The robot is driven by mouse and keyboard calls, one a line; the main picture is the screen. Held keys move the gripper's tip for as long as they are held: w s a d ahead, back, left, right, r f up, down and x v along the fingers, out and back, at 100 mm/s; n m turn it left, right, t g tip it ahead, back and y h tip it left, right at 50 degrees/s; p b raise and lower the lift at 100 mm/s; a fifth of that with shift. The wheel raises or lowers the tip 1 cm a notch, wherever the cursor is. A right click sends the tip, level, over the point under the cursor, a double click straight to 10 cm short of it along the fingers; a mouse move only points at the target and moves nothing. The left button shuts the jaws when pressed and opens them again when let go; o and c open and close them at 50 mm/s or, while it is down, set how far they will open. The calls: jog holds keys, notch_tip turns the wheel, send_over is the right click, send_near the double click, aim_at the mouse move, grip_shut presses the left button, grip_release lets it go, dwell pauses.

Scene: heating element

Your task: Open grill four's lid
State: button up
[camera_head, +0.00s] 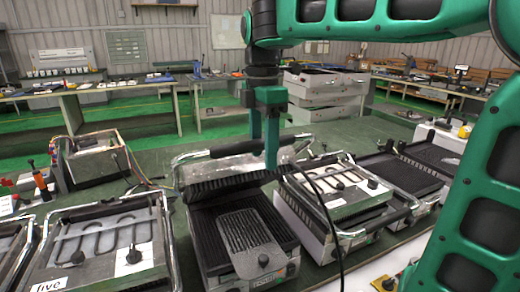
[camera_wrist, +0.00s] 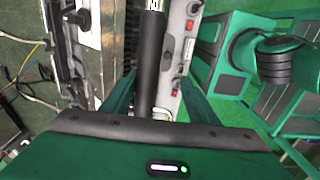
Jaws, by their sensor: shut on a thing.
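The grill in the middle (camera_head: 240,225) has a ribbed lower plate, with a loose grey ribbed plate (camera_head: 248,238) lying on it. Its front label is too small to read. Its lid (camera_head: 226,183) is raised at the back, tilted up, with its ribbed underside showing. The lid's black bar handle (camera_head: 234,149) runs across the top. My gripper (camera_head: 264,150) comes down from above at the right end of this handle. In the wrist view, the black handle (camera_wrist: 150,62) lies between the two green fingers, and my gripper is shut on it.
A metal box with wires (camera_head: 95,155) is behind left. My arm crosses the right side. White drawers (camera_head: 325,92) stand behind.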

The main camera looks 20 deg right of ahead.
jog(key=shift+o, duration=0.5)
jog(key=shift+s+r, duration=0.45)
jog(key=shift+s, duration=0.15)
jog(key=shift+r, duration=0.15)
jog(key=shift+c, duration=0.5)
notch_tip(320, 180, up, 12)
jog(key=w, duration=0.1)
jog(key=shift+w, duration=0.35)
dwell(0.9)
